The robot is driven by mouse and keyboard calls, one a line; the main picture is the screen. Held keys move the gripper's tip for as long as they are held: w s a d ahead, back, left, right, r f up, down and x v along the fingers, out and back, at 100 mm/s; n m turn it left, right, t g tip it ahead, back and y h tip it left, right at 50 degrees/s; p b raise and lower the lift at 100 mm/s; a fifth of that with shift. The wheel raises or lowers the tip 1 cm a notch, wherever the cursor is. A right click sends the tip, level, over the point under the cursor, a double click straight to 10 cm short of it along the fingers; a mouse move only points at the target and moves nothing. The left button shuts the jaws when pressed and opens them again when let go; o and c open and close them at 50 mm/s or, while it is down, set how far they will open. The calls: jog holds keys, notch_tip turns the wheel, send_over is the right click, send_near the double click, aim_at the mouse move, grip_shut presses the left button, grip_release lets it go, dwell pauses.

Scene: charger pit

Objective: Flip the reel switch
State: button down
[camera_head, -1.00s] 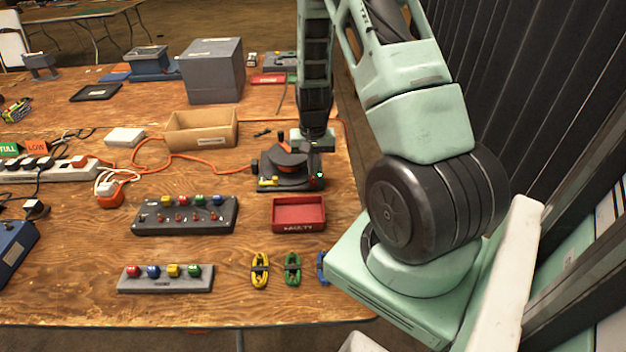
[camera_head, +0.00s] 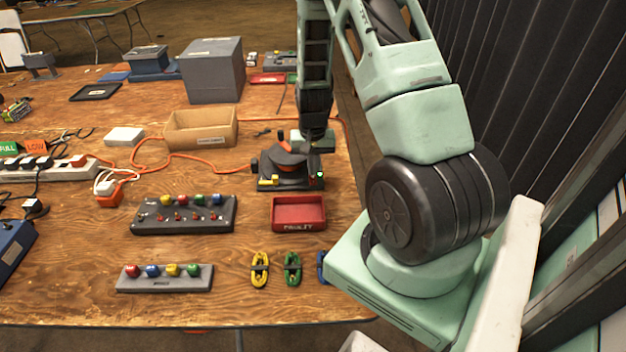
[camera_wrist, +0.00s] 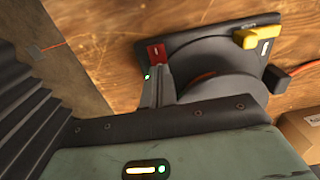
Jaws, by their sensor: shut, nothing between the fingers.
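My gripper (camera_head: 317,148) is shut and empty, just above the right side of the reel. In the wrist view its fingers (camera_wrist: 158,85) point at the red piece. I cannot tell whether they touch it. The switch's position is unclear.
A red tray (camera_head: 298,228) stands in front of the reel, and a cardboard box (camera_head: 201,142) to its left behind. An orange cable (camera_head: 170,156) runs left across the table. A knobbed panel (camera_head: 184,228) lies left of the tray. A dark ribbed wall (camera_head: 540,90) stands to the right.

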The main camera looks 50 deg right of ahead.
jog(key=shift+f+b, duration=0.4)
jog(key=shift+f, duration=0.2)
jog(key=shift+r, duration=0.15)
jog(key=shift+r+p, duration=2.95)
jog(key=shift+r, duration=0.5)
jog(key=shift+a, duration=0.1)
jog(key=w+a+r+n+y, duration=0.1)
jog(key=a+r+n, duration=0.4)
jog(key=a, duration=0.8)
jog(key=a+r+n, duration=0.3)
jog(key=a+r, duration=0.4)
jog(key=a, duration=0.6)
jog(key=s+a+r+n, duration=0.4)
jog(key=s+a, duration=0.3)
jog(key=s, duration=0.2)
jog(key=s+a+r+n, duration=0.3)
jog(key=s+a+n, duration=0.2)
jog(key=s+a, duration=0.2)
jog(key=shift+s+a+r+n, duration=0.2)
jog(key=shift+s+r+n, duration=0.2)
jog(key=shift+s, duration=0.7)
